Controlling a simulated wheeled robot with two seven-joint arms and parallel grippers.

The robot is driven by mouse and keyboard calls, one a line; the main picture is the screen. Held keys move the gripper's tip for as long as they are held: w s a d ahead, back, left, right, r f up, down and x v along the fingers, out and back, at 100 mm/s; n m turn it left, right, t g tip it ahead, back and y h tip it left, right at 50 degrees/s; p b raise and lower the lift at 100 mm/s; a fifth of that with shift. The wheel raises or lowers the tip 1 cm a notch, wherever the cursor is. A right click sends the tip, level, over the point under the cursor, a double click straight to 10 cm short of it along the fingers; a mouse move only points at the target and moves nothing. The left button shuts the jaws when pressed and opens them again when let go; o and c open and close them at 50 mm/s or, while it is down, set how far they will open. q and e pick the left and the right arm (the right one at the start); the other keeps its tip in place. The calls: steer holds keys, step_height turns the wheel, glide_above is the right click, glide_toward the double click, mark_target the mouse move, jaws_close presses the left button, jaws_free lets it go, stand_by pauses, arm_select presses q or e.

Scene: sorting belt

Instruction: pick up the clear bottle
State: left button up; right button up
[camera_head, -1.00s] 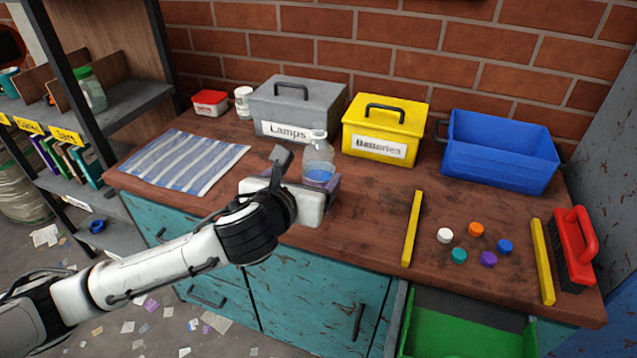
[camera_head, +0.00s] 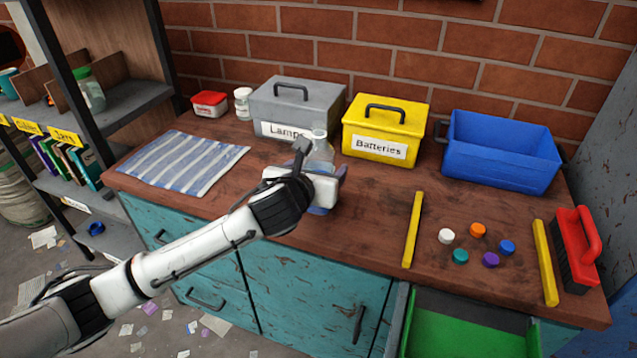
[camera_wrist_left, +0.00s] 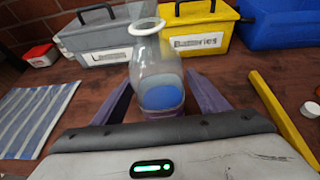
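The clear bottle (camera_head: 320,152) stands upright on the wooden worktop in front of the grey Lamps box. It has a white ring at its neck and blue showing low inside. In the left wrist view the bottle (camera_wrist_left: 157,75) rises between the two purple fingers of my left gripper (camera_wrist_left: 160,100). The fingers are spread, one on each side of it, with a gap visible at least on the right. In the head view my left gripper (camera_head: 325,190) covers the bottle's lower part. My right gripper is not in view.
The grey Lamps box (camera_head: 330,108) and yellow Batteries box (camera_head: 405,124) stand close behind. A blue bin (camera_head: 490,182) is at the right. A striped cloth (camera_head: 165,175) lies left. Yellow bars (camera_head: 412,230), coloured caps (camera_head: 460,256) and a red brush (camera_head: 590,235) lie right.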

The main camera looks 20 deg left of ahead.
arm_select(q)
steer(key=c, duration=1)
steer(key=shift+c, duration=0.2)
steer(key=shift+r, duration=0.1)
